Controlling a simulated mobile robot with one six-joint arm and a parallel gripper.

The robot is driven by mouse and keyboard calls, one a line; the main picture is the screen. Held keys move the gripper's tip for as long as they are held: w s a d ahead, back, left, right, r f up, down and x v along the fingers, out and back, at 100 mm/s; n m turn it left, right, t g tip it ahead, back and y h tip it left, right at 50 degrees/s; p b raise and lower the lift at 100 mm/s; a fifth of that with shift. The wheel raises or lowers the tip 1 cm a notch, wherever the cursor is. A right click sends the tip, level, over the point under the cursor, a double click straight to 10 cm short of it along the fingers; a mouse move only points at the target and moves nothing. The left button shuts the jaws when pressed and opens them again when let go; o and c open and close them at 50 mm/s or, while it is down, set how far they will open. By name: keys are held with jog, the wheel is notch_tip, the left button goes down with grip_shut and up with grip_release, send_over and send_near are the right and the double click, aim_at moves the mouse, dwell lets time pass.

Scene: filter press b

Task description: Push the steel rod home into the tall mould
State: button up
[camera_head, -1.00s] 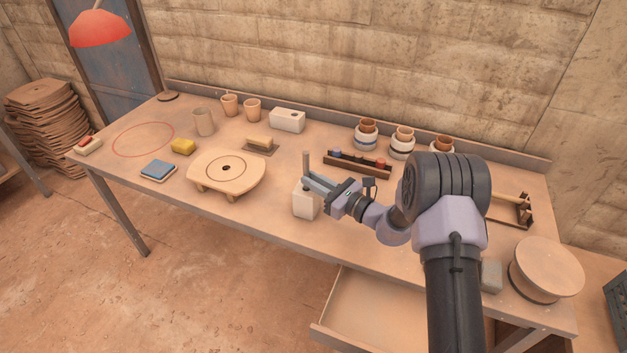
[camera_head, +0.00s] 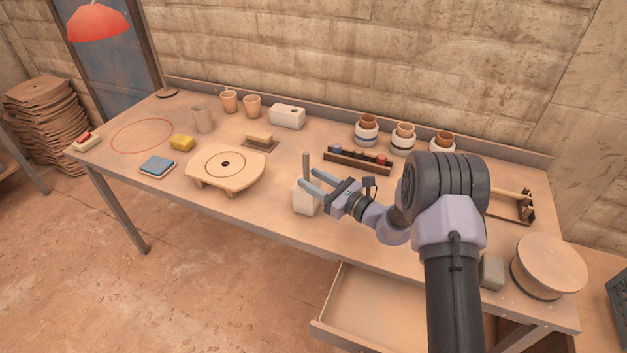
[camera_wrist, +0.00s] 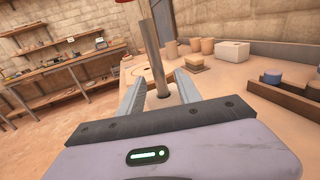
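The steel rod (camera_head: 306,166) stands upright in the top of the tall white mould (camera_head: 305,200), with a good length of it showing above. In the wrist view the rod (camera_wrist: 153,50) rises between my fingers from the hole in the mould's top (camera_wrist: 170,99). My gripper (camera_head: 317,183) is open, its two fingers spread on either side of the rod and apart from it. How deep the rod sits inside the mould is hidden.
A rack with coloured pots (camera_head: 357,160) lies behind my gripper. A round-topped wooden stand (camera_head: 226,168) is to the left. An open drawer (camera_head: 365,310) juts out below the table's front edge. The table between stand and mould is clear.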

jog(key=shift+d, duration=0.1)
jog(key=p+v, duration=0.4)
jog(key=v, duration=1.3)
jog(key=shift+s, duration=0.2)
